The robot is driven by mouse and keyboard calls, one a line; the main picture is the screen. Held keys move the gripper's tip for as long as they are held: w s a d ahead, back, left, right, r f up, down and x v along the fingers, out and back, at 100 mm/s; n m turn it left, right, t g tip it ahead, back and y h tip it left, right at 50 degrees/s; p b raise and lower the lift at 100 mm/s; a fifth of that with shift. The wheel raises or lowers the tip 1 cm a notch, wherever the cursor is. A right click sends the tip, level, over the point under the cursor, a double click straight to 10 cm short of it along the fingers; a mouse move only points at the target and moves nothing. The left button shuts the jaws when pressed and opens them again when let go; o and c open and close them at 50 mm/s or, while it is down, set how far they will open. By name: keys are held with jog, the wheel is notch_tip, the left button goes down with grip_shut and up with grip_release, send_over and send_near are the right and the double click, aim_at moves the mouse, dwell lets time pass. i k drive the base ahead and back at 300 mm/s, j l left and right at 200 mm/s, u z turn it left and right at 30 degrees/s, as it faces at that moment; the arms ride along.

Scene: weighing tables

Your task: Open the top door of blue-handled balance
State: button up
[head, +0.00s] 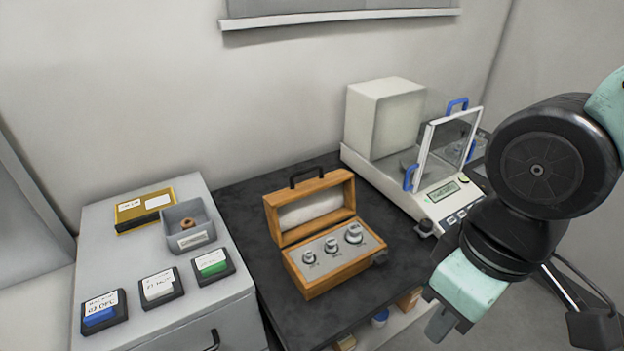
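The blue-handled balance (392,190) stands at the back right of the dark table, with a tall white housing (385,118) at its rear. A white-framed clear panel (447,148) stands upright at its front. One blue handle (457,106) is at the upper edge of the glass, another blue handle (411,177) is at the lower left, and a third shows through the glass at right. I cannot clearly tell the top door's position. My gripper (441,324) is in front of the balance, low and apart from it, pointing down-left. Its finger gap is not visible.
An open wooden case (325,270) with metal weights sits left of the balance on the dark table (240,205). A grey cabinet (135,250) at left bears a yellow box (145,208), a grey bin (188,222) and labelled cases. A wall stands behind.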

aim_at(431, 105)
jog(key=l, duration=0.4)
jog(key=i+l, duration=0.35)
jog(key=i, duration=0.2)
jog(key=i+j, duration=0.25)
jog(key=i+z, duration=0.05)
